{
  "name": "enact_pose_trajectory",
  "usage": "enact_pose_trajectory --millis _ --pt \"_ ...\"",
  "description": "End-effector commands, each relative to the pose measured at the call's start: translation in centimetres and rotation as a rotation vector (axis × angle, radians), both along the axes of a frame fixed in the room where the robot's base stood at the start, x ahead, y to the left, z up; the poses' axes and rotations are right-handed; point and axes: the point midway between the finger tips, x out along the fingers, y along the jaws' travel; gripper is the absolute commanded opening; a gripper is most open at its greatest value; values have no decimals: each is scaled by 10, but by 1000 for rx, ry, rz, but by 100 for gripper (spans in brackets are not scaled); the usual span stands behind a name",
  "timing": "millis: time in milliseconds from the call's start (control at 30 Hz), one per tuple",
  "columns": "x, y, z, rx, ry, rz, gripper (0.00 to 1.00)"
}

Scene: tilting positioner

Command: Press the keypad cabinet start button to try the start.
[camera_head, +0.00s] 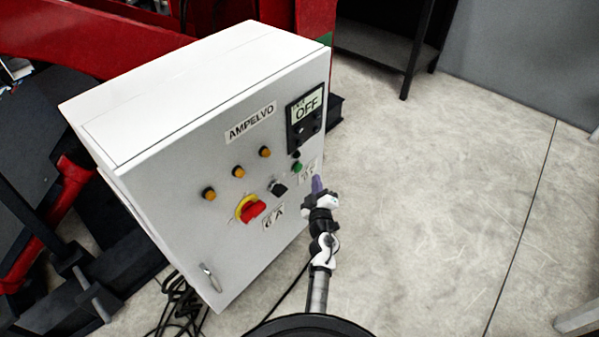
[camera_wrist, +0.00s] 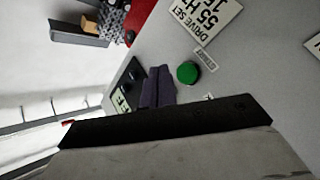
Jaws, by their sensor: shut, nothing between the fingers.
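The white keypad cabinet (camera_head: 190,210) stands on the floor with its front panel facing right and toward me. The round green button (camera_head: 297,167) is low on the right part of the panel, below the display unit. In the wrist view the green button (camera_wrist: 187,72) has a small label (camera_wrist: 205,59) beside it that seems to read START. My gripper (camera_head: 316,180) is in front of the panel, just below and right of the button. In the wrist view its dark fingers (camera_wrist: 158,72) are together and empty, with their tips left of the button. Any gap to the panel is unclear.
The display (camera_head: 307,107) reads OFF. A red and yellow rotary switch (camera_head: 251,209), a black selector (camera_head: 278,189) and amber lamps (camera_head: 239,172) are on the panel. Red machinery (camera_head: 100,30) stands behind. Open floor (camera_head: 450,180) lies to the right.

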Motion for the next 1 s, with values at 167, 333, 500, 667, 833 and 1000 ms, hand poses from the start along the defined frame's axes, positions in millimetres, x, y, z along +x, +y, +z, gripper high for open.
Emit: enact_pose_trajectory --millis 167,333,500,667,833,1000 --pt "13 18 -1 1 -2 2 0" --pt "20 26 0 0 -1 0 0" --pt "21 29 0 1 0 -1 0" --pt "21 29 0 0 0 -1 0" --pt "21 29 0 0 -1 -1 0" --pt "21 29 0 0 -1 -1 0"
